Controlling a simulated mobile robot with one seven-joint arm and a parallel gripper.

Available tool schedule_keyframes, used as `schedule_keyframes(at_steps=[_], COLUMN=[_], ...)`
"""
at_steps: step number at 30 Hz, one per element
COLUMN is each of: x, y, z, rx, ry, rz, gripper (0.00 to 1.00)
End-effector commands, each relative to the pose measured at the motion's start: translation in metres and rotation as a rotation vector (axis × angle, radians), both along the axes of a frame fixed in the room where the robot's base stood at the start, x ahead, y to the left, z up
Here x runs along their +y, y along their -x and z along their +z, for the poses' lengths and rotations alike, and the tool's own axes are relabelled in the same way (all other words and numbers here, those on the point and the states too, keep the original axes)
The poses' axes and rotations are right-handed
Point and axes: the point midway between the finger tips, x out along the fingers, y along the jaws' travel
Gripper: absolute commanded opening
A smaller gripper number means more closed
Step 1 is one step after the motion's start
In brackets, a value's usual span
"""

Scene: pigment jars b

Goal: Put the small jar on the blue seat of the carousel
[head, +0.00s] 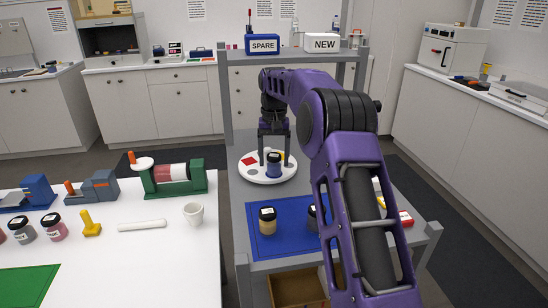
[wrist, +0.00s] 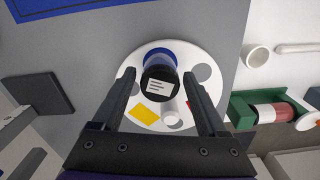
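A small jar with a blue body and black, white-labelled lid (head: 274,165) stands upright on the round white carousel (head: 253,176). In the wrist view the jar (wrist: 158,84) stands over a blue patch (wrist: 166,48) at the carousel's edge; most of that patch is hidden under it. A yellow patch (wrist: 143,114), a red patch (head: 249,160), grey round patches and a white upright post (wrist: 170,106) also show on the disc. My gripper (wrist: 160,74) is open, pointing down, with one finger on each side of the jar and gaps between fingers and lid.
A blue mat (head: 291,240) in front of the carousel holds a tan jar (head: 267,221) and a grey jar (head: 312,216), partly behind my arm. The white table (head: 150,255) at left holds several jars, a cup (head: 194,213) and a green-framed roller (head: 173,174). A shelf with SPARE and NEW boxes stands behind.

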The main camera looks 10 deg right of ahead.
Motion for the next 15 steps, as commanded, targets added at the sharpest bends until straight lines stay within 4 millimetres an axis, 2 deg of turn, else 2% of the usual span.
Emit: schedule_keyframes(at_steps=[10,15], x=[0.0,0.0], y=[0.0,-0.001], z=[0.002,0.021], rx=[-0.001,-0.004], ry=[0.0,0.0], rz=[0.0,0.0], gripper=[0.84,0.84])
